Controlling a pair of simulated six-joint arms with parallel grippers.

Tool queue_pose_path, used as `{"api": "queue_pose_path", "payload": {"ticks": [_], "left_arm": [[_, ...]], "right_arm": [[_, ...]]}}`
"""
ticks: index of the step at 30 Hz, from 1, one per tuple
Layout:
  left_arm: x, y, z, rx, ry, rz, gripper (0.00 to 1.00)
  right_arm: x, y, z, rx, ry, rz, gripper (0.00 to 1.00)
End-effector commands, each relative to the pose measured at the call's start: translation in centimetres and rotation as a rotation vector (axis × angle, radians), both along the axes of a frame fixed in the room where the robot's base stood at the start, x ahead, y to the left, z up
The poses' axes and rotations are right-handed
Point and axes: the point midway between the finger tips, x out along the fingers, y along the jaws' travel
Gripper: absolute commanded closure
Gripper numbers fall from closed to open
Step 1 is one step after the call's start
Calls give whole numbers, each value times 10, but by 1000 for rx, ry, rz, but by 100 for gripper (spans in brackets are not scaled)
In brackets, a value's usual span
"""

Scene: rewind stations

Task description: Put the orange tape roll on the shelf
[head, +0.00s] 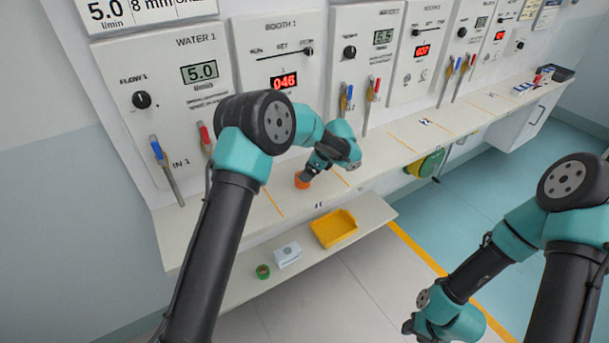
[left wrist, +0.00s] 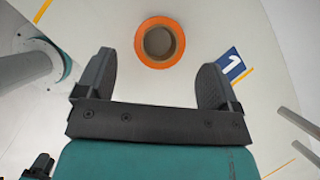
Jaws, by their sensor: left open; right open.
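My left gripper (head: 310,172) is right over the roll in the head view. In the left wrist view its two fingers (left wrist: 158,68) are spread apart, with the roll beyond and between the tips, not gripped. The shelf (head: 375,217) is the lower white board under the counter. My right gripper (head: 408,326) hangs low at the bottom right over the floor, its fingers small and partly hidden.
On the shelf stand a green tape roll (head: 263,271), a white box (head: 287,255) and a yellow tray (head: 334,229). Hose taps with blue and red handles stick out along the wall. A "1" label (left wrist: 231,65) is beside the orange roll.

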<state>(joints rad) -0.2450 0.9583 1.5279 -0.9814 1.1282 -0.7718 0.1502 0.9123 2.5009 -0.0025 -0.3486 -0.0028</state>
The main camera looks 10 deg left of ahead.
Motion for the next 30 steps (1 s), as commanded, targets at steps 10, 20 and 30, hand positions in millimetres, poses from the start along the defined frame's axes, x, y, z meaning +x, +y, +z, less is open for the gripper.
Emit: {"api": "queue_pose_path", "payload": {"ticks": [10,20,30], "left_arm": [[-2,-28,50,0,-1,0,13],[-3,-33,58,0,0,-1,13],[-3,-33,57,0,0,0,13]], "right_arm": [[0,0,0,0,0,0,57],[0,0,0,0,0,0,57],[0,0,0,0,0,0,57]]}}
